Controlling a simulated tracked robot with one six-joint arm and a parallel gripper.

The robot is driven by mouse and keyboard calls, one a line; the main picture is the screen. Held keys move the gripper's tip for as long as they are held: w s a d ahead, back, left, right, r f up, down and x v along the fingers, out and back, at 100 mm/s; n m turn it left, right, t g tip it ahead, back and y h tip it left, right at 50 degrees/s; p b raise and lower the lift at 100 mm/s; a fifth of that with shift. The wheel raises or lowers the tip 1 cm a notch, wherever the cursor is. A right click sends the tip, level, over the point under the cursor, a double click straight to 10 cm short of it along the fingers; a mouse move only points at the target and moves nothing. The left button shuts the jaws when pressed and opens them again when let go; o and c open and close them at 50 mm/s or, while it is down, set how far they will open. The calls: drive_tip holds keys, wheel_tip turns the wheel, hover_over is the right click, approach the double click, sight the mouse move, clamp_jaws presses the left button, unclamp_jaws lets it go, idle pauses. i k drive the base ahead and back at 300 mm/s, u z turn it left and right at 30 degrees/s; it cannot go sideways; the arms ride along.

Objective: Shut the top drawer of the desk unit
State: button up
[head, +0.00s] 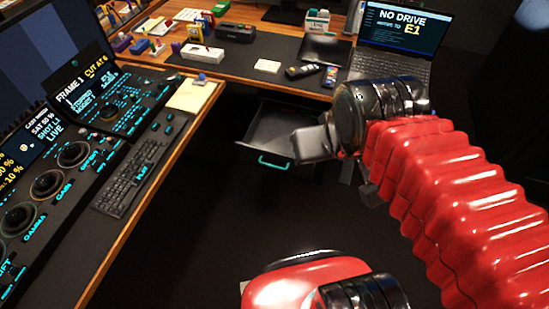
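The desk unit's top drawer (260,133) stands pulled out below the desktop, in the middle of the head view. It looks like a grey open tray, and the part of it that shows looks empty. Its teal handle (274,165) is on the front edge, facing me. My gripper (308,145) is at the drawer's right front corner in the picture, just right of the handle. It covers part of the drawer's right side. I cannot tell whether it touches the drawer. The fingers are too small and dark to tell whether they are open or shut.
On the left stand a control panel (70,180), a keyboard (131,177) and a notepad (191,96). The dark floor before the drawer is clear.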

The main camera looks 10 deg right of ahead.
sight(266, 142)
drive_tip(key=i, duration=0.9)
